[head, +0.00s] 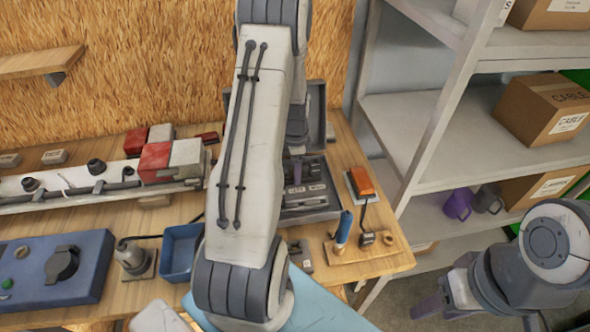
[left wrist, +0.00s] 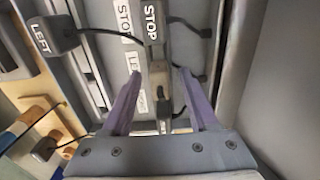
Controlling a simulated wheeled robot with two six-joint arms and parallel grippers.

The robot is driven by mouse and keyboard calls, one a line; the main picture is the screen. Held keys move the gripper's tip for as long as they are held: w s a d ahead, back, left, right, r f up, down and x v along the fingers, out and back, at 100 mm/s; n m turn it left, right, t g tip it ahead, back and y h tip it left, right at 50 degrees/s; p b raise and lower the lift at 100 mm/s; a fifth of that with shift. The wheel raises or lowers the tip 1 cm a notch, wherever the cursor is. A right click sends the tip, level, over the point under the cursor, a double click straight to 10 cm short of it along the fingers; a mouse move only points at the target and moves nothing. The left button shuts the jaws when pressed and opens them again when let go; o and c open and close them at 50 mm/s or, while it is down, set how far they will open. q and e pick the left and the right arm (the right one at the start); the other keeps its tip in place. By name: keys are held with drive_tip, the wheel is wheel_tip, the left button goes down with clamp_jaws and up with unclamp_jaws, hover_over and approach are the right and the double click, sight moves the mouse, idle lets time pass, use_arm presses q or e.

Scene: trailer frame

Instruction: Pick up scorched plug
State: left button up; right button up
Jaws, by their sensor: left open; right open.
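In the left wrist view, my left gripper (left wrist: 162,76) is open, its purple fingers apart above a grey case (left wrist: 93,68). A small dark plug-like piece (left wrist: 165,108) lies in the case between the fingers, apart from them as far as I can tell. A grey block labelled STOP (left wrist: 153,25) lies just beyond it. I cannot make out scorch marks on any piece. My right gripper (head: 432,306) is open and empty at the lower right, away from the bench.
A blue tray (head: 180,252) and blue panel (head: 50,270) are at left. Shelves (head: 410,125) stand right.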

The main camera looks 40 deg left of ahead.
use_arm(q)
drive_tip(key=shift+f, duration=0.1)
clamp_jaws()
